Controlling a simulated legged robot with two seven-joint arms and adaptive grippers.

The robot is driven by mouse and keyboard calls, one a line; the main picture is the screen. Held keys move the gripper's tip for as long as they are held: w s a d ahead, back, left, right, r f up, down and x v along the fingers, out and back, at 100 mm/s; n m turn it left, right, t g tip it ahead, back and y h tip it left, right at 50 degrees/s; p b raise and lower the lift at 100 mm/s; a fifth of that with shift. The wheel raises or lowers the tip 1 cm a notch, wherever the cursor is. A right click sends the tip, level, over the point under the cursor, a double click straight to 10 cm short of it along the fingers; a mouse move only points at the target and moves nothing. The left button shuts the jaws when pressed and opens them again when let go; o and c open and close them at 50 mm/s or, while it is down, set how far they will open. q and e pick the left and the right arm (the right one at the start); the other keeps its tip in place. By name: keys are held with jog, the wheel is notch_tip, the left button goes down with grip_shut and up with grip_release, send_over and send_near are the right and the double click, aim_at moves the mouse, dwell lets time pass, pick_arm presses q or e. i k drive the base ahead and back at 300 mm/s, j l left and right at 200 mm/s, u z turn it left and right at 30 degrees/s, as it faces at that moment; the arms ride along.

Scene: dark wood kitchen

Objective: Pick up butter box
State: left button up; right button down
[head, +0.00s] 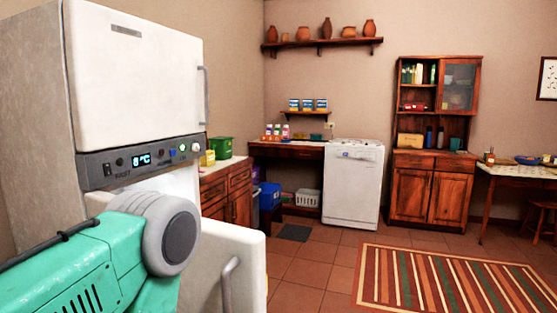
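No box that I can surely name as the butter box shows. A small yellow item (208,158) stands on the counter just right of the fridge, too small to identify. The tall white fridge (138,75) fills the left; its upper door is shut. Its lower door (245,265), with a grey handle, stands out toward the front and looks open. The inside is mostly hidden behind my teal and grey left arm, which comes in from the left in front of the fridge. Neither gripper's fingers show.
A green container (221,147) stands on the counter beside the yellow item. A white dishwasher (353,185) and a wooden cabinet (428,190) stand along the back. A striped rug (455,285) lies at right; the tiled floor in the middle is clear.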

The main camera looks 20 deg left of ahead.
aim_at(208, 160)
jog(key=i+l+z, duration=0.85)
jog(key=i, duration=0.15)
jog(key=i+j+u, duration=0.1)
jog(key=i+u, duration=0.7)
jog(key=i+l+u, duration=0.2)
jog(key=i+u, duration=0.2)
jog(key=i+j+u, duration=0.2)
jog(key=i+u, duration=0.8)
jog(key=i+l+u, duration=0.2)
jog(key=i+u, duration=0.3)
jog(key=k, duration=0.05)
